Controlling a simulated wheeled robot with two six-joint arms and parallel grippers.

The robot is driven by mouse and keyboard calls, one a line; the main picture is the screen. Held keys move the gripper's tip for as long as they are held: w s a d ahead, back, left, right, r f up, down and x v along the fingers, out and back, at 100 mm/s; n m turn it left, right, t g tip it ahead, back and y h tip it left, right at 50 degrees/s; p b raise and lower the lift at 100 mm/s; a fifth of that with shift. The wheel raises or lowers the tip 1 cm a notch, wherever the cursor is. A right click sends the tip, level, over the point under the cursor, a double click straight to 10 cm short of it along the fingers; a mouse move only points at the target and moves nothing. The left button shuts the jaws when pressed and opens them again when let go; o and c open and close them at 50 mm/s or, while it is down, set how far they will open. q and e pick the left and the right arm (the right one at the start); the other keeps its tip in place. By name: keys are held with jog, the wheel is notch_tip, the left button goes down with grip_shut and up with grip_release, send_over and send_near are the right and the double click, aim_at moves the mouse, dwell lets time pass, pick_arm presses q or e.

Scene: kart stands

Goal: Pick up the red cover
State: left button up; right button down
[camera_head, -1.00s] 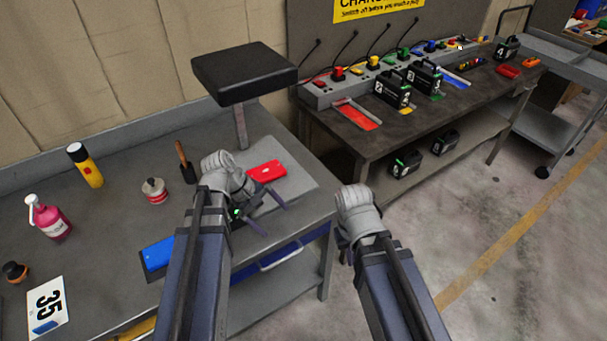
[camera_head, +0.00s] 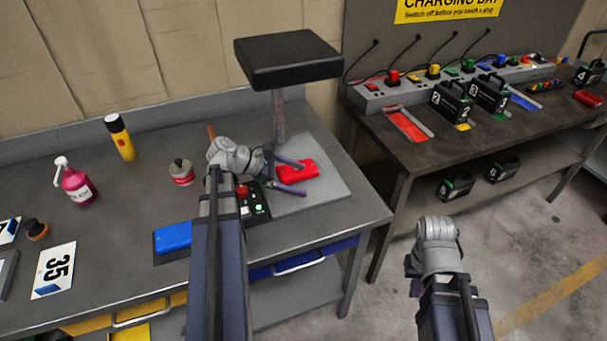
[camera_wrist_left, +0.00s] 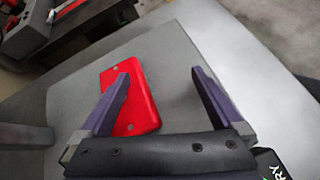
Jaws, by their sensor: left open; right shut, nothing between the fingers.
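The red cover (camera_head: 297,170) lies flat on a light grey plate (camera_head: 330,190) on the workbench, under the black padded stand. My left gripper (camera_head: 304,178) is open, with its two purple fingers at the cover's near side and pointing toward it.
A black padded stand (camera_head: 288,58) rises behind the cover. A charging bench (camera_head: 440,150) with numbered batteries is at the right.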

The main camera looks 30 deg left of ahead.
aim_at(298, 172)
pick_arm(q)
jog(key=a+n+t, duration=0.1)
jog(key=a, duration=0.1)
jog(key=a+n+t+b, duration=0.1)
jog(key=a+n, duration=0.1)
jog(key=a+n+t+b, duration=0.1)
jog(key=a, duration=0.2)
jog(key=shift+w+r, duration=0.15)
jog(key=shift+r, duration=0.15)
jog(key=shift+a+r+n, duration=0.15)
jog(key=shift+a+n, duration=0.15)
jog(key=shift+n, duration=0.1)
jog(key=shift+b+x, duration=1.8)
jog(key=shift+x, duration=2.15)
jog(key=shift+d, duration=0.1)
jog(key=c, duration=1.2)
pick_arm(e)
notch_tip(298, 172, down, 6)
jog(key=d, duration=0.1)
jog(key=shift+w, duration=0.3)
